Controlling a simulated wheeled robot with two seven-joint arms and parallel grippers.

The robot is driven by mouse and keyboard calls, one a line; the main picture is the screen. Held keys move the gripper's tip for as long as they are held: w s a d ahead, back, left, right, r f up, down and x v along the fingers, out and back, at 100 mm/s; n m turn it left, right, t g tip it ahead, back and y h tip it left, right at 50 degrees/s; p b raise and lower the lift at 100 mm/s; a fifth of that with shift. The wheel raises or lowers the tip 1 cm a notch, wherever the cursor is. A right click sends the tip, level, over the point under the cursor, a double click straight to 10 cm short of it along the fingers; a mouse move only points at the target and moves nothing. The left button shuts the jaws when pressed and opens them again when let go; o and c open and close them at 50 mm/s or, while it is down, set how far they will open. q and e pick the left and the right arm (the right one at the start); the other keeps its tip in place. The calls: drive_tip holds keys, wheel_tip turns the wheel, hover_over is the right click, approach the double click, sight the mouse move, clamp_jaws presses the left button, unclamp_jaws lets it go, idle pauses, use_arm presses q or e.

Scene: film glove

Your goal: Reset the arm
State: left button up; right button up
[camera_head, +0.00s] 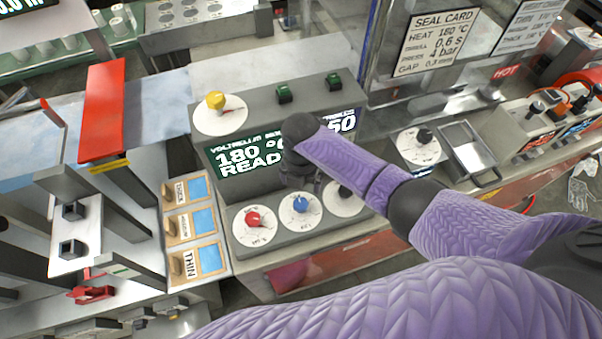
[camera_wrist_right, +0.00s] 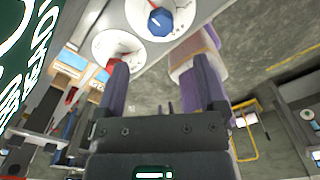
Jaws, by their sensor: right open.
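My right arm, in a purple sleeve, reaches in from the right in the head view. Its gripper (camera_head: 312,184) points down in front of the green display (camera_head: 240,160), just above the lower row of dials. In the right wrist view the two fingers of the gripper (camera_wrist_right: 160,85) stand apart with nothing between them. The blue knob (camera_head: 300,204) and the red knob (camera_head: 253,219) are close by; the blue knob (camera_wrist_right: 158,22) and the red knob (camera_wrist_right: 114,64) also show beyond the fingertips. A black knob (camera_head: 345,191) is partly hidden by the arm. My left gripper is out of view.
A red plate (camera_head: 105,110) stands farther left. A seal card sign (camera_head: 436,42) is at the back right.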

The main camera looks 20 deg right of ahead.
drive_tip(key=shift+r, duration=0.3)
